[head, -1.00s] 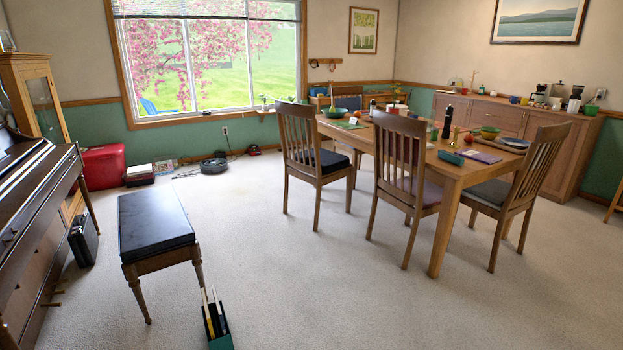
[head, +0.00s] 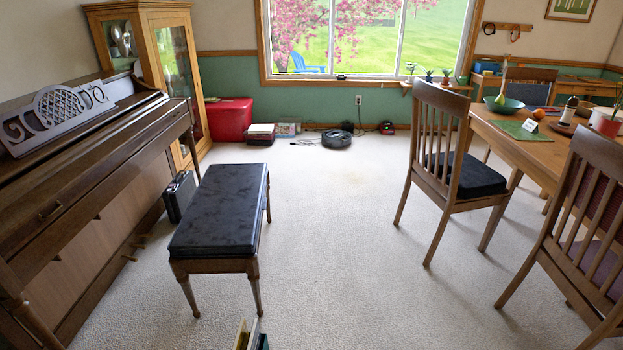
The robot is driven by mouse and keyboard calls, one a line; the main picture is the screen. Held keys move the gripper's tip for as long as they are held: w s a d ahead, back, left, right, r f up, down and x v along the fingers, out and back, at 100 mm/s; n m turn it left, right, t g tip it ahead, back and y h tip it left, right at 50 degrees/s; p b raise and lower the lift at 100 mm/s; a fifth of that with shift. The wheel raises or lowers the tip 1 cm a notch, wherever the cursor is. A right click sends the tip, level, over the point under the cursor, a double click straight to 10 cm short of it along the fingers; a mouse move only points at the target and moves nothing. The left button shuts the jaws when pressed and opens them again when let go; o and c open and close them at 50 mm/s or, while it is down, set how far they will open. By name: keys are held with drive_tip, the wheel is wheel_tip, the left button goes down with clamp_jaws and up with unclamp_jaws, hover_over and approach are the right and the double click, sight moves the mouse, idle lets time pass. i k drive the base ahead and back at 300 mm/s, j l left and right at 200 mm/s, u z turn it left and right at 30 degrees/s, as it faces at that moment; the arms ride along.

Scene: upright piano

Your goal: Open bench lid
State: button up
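The piano bench (head: 212,264) stands on the carpet in front of the upright piano, left of the middle in the head view. Its black padded lid (head: 222,208) lies flat and shut on the wooden frame. The bench has slim turned wooden legs. My gripper does not show in the head view.
The upright piano (head: 95,190) stands along the left, with a black case (head: 179,196) beside it. A box holding upright items (head: 250,338) is cut off at the bottom edge. Chairs (head: 445,170) and the dining table (head: 540,145) stand right. Carpet between bench and chairs is clear.

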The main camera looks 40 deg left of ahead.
sight(222, 218)
drive_tip(key=i+l+u, duration=0.1)
drive_tip(key=i+u, duration=0.35)
drive_tip(key=i+l+u, duration=1.45)
drive_tip(key=l+u, duration=0.25)
drive_tip(key=l, duration=0.2)
drive_tip(key=i+l+z, duration=0.1)
drive_tip(key=i, duration=0.35)
drive_tip(key=i+l+z, duration=0.15)
drive_tip(key=i, duration=0.3)
drive_tip(key=i+l+z, duration=0.1)
drive_tip(key=i, duration=0.35)
drive_tip(key=l, duration=0.1)
